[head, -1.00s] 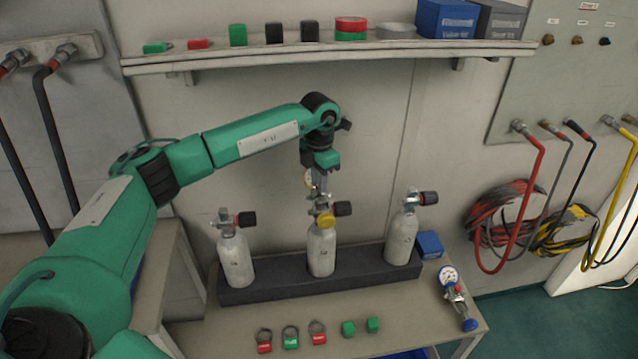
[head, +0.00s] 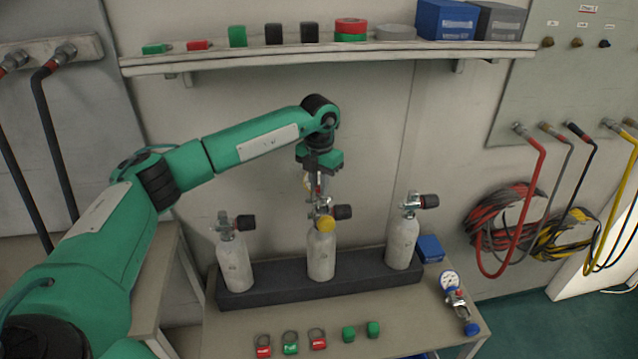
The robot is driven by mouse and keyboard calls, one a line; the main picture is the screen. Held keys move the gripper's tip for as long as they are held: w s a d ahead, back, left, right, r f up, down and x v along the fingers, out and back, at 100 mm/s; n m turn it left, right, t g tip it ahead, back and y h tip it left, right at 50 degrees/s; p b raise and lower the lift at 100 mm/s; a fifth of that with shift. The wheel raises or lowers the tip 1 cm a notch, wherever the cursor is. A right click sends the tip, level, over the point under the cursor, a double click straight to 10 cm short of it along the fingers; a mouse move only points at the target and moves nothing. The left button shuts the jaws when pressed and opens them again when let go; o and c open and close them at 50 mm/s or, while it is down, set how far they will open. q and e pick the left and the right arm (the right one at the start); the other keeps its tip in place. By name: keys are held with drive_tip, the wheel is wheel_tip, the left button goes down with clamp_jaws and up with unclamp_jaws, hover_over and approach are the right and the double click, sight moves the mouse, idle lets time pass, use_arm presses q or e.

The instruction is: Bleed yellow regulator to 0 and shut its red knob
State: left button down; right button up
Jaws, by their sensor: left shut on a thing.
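The yellow regulator (head: 326,223) sits on the valve of the middle white cylinder (head: 321,256). Its yellow knob faces me, and its pale gauge (head: 307,182) shows partly, edge-on, beside the gripper; its reading is too small to tell. My left gripper (head: 319,180) points down from above and is shut on the upper part of the yellow regulator. The fingertips and the exact contact are partly hidden. A black valve knob (head: 343,212) sticks out right of the middle cylinder's valve. I cannot make out a clearly red knob on the yellow regulator. My right gripper is not in view.
Two other white cylinders, left (head: 235,262) and right (head: 402,243), flank the middle one in a dark rack (head: 270,290). A blue-knobbed regulator (head: 458,304) lies at the bench's right. Tags and green caps lie along the front. A shelf (head: 330,59) runs above.

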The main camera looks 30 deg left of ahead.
use_arm(q)
drive_tip(key=shift+r, duration=0.1)
drive_tip(key=c, duration=1.3)
unclamp_jaws()
